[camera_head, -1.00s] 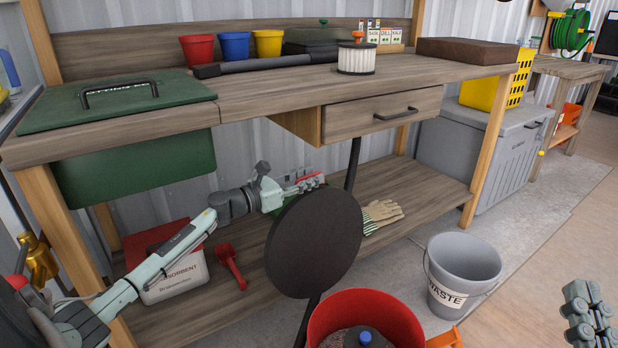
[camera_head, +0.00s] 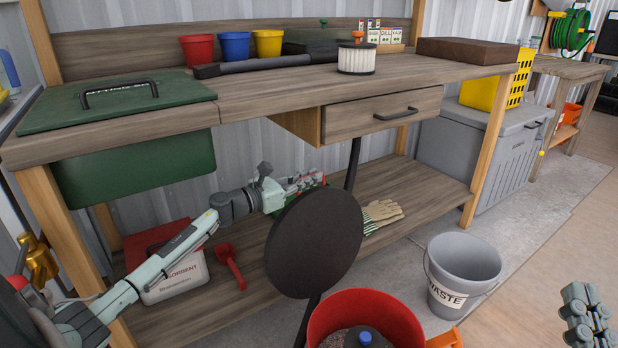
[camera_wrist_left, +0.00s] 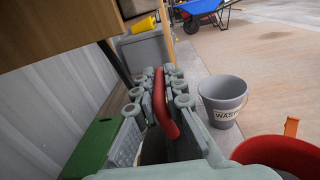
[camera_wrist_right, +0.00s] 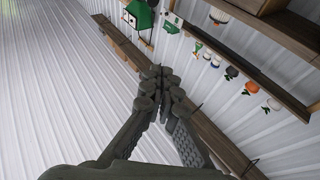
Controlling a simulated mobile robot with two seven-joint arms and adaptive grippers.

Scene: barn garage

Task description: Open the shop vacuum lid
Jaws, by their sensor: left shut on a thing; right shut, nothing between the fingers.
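The shop vacuum's red drum (camera_head: 365,308) stands at the bottom of the head view with its top open. A dark part with a blue cap (camera_head: 365,338) shows inside. The round black lid (camera_head: 312,243) stands steeply tilted up behind the drum, its flat face towards me. My left gripper (camera_head: 310,182) is behind the lid's upper edge, partly hidden by it. In the left wrist view its fingers (camera_wrist_left: 160,90) are closed on a curved red handle (camera_wrist_left: 165,105). My right gripper (camera_head: 588,310) is shut and empty at the lower right, apart from the vacuum.
The workbench (camera_head: 270,95) and its lower shelf (camera_head: 405,190) are behind the lid. A grey waste bucket (camera_head: 463,272) stands right of the drum. A white-and-red absorbent box (camera_head: 180,275) and red scoop (camera_head: 230,265) are under my left arm. Gloves (camera_head: 382,214) lie right of the lid.

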